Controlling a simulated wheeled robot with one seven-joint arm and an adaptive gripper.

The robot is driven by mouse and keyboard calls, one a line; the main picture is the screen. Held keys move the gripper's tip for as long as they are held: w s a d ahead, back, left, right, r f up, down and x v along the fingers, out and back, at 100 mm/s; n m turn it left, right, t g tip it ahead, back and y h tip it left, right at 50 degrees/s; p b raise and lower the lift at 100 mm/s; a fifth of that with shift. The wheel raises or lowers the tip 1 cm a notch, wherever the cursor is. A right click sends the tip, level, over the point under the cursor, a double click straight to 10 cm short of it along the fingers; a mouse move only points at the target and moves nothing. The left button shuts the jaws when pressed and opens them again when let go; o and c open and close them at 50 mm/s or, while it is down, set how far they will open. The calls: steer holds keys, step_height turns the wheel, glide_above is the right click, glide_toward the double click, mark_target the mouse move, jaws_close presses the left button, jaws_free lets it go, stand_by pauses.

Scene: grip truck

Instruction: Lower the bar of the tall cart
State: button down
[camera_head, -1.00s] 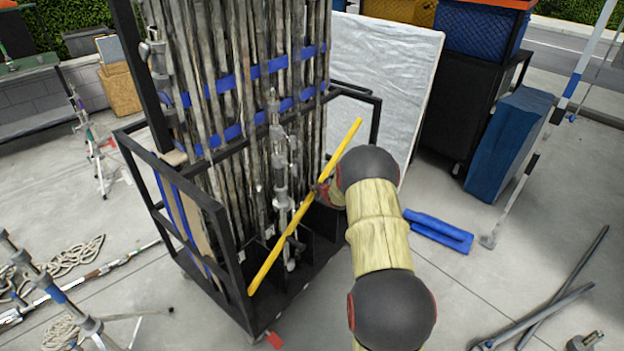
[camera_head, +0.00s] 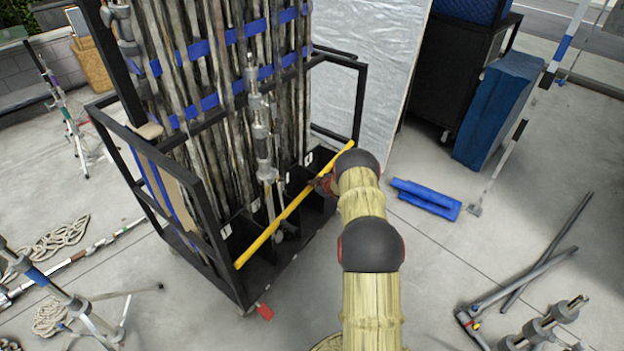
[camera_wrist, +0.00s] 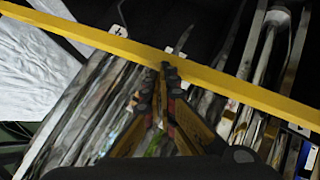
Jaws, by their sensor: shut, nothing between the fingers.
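The tall cart (camera_head: 215,219) is a black frame full of upright metal stands and poles with blue bands. Its yellow bar (camera_head: 270,231) slants across the open front, from the lower left post up to the right side. The bar also crosses the top of the wrist view (camera_wrist: 225,84). My gripper (camera_head: 316,187) is at the bar's upper right part and partly hidden by my arm. In the wrist view my gripper's fingertips (camera_wrist: 168,70) are together at the bar's edge, with nothing held between them. I cannot tell whether they touch it.
A silver-white panel (camera_head: 372,60) stands behind the cart. A blue pad (camera_head: 426,198) lies on the floor to the right, near a blue block (camera_head: 497,110). Tripod stands (camera_head: 62,297) and rope (camera_head: 52,243) are at left. Loose pipes (camera_head: 528,283) lie at right.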

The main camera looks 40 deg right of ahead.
steer(key=shift+d+f+b, duration=0.2)
steer(key=shift+f+b, duration=0.2)
steer(key=shift+f, duration=0.85)
steer(key=shift+d+f+b, duration=0.15)
steer(key=shift+f+b, duration=0.25)
steer(key=shift+f, duration=0.8)
